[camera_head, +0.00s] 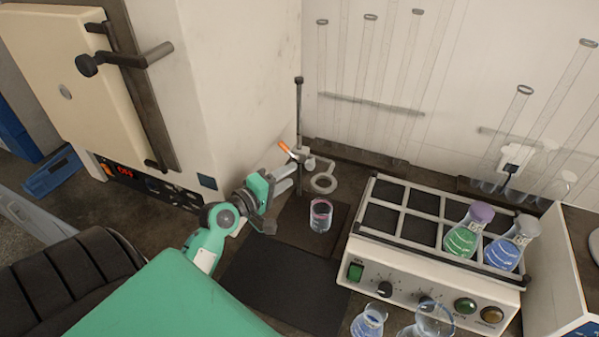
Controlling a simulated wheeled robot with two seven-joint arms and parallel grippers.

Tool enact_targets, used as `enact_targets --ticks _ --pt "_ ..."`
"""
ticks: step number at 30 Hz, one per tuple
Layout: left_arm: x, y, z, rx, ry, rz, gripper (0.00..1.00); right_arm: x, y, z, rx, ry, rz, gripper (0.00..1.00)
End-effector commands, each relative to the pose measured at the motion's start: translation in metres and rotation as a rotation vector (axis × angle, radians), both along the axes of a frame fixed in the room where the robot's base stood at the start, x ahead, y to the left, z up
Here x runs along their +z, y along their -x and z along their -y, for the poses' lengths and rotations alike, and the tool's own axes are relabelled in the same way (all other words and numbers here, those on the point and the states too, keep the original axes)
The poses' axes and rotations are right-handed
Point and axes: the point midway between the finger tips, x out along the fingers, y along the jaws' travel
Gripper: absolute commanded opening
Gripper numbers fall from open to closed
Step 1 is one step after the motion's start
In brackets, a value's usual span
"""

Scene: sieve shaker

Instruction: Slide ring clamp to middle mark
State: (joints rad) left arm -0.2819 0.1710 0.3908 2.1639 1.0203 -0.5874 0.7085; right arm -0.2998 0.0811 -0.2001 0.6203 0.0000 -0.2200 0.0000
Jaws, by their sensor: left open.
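A ring stand with a thin dark upright rod (299,115) stands beside the large cream cabinet. The ring clamp (323,183) sits low on the rod, with its pale open ring sticking out to the right. An orange-tipped piece (285,147) shows at the clamp's left; I cannot tell if it is the clamp's knob. My left gripper (296,172) is open, its grey fingers close to the clamp and rod from the left. I cannot tell whether they touch. No mark on the rod can be made out. My right gripper is not in view.
A beaker with pinkish contents (321,215) stands just below the ring. A shaker (395,262) with green and blue flasks is at the right. More glassware stands at the front. Tall glass tubes (365,60) line the back wall. A dark mat (285,285) is clear.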

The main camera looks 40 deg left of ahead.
Motion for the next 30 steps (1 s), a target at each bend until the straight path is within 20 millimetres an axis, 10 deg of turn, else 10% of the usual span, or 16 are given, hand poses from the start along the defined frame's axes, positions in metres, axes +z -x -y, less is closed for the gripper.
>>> enact_targets --ticks 10,30 --pt "0.002 0.038 -0.006 0.000 -0.001 -0.001 0.45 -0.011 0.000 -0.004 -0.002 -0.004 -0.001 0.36" --pt "0.004 0.041 -0.006 0.000 0.000 0.000 0.45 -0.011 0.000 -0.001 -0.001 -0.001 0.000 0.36"
